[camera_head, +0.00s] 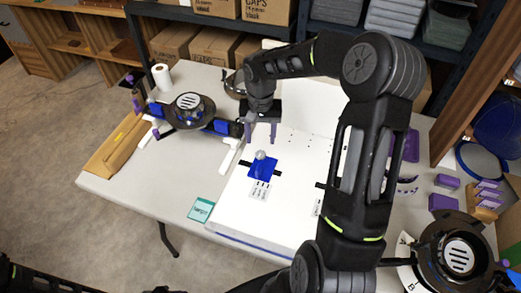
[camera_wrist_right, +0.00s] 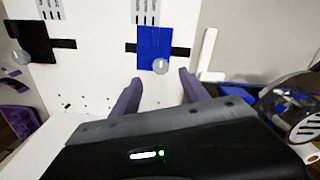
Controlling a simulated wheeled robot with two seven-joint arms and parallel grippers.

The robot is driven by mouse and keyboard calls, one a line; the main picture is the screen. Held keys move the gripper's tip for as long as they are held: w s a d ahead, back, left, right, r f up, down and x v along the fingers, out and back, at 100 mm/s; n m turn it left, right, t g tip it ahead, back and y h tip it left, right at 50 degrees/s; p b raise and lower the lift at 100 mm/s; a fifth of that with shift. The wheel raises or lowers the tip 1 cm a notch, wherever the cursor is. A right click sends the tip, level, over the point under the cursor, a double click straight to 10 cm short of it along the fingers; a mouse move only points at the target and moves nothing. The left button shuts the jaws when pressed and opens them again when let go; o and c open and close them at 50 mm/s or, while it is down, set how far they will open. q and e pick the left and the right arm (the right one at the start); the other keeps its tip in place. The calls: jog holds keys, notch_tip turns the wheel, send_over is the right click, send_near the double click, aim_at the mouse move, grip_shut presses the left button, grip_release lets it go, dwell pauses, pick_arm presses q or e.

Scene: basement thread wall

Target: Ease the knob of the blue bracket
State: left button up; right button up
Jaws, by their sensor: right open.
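The blue bracket (camera_head: 263,172) is a blue plate on a dark strap across the white board (camera_head: 236,205). Its pale round knob (camera_head: 261,155) sits at the bracket's far edge. In the right wrist view the blue bracket (camera_wrist_right: 154,42) and its knob (camera_wrist_right: 160,66) are ahead of the fingers. My right gripper (camera_head: 260,139) is open, its purple fingers pointing down just beyond the knob and apart from it. In the right wrist view the gripper (camera_wrist_right: 160,78) has the knob centred between its fingertips, with nothing held. My left gripper is out of view.
A black bracket (camera_wrist_right: 32,42) with its own knob is beside the blue one. A teal card (camera_head: 201,210) lies at the table's front edge. A round black-and-blue device (camera_head: 189,107) and a paper roll (camera_head: 161,77) stand left. Purple blocks (camera_head: 443,203) lie right.

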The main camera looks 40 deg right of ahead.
aim_at(260, 154)
notch_tip(260, 154, down, 7)
jog(key=shift+f+p, duration=0.1)
jog(key=shift+p, duration=0.25)
grip_shut()
dwell(0.5)
